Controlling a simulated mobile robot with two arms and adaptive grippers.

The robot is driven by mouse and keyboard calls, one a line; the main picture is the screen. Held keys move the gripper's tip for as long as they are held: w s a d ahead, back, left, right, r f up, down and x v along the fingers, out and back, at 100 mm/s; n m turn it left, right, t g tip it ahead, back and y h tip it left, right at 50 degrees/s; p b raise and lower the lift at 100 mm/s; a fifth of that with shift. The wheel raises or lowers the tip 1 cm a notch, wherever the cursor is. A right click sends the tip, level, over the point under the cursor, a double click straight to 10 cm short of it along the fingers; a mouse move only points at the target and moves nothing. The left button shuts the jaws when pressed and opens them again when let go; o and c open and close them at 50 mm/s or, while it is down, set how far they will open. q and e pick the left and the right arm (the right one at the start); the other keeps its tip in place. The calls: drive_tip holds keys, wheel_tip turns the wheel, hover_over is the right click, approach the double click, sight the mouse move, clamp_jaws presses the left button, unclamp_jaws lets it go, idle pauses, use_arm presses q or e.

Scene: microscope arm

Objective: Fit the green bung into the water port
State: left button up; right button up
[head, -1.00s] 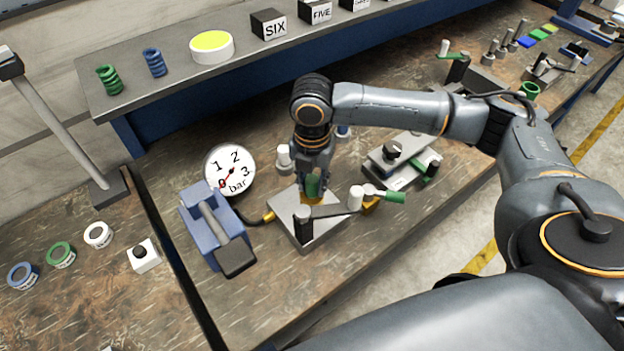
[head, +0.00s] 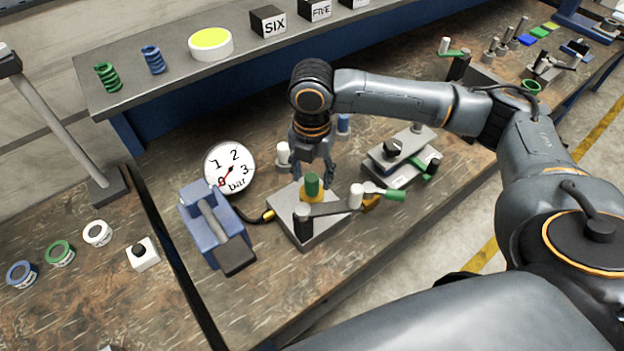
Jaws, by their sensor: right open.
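The green bung (head: 312,184) stands upright in the yellow ring of the water port (head: 313,197). The port is on top of a grey metal block (head: 310,230) in the middle of the bench. My right gripper (head: 313,174) is open, just behind and above the bung, with its fingers pointing down. I cannot tell whether a finger still touches the bung. How deep the bung sits inside the ring is hidden. My left gripper is not in view.
A lever with a black knob (head: 303,222) and white post crosses the block's front. A blue pump (head: 215,228) and pressure gauge (head: 230,168) stand left. A grey clamp block (head: 398,160) is at right.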

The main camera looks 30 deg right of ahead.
wheel_tip(320, 180, up, 10)
drive_tip(key=b, duration=0.1)
drive_tip(key=shift+s+f, duration=0.1)
drive_tip(key=shift+f, duration=0.05)
idle(0.5)
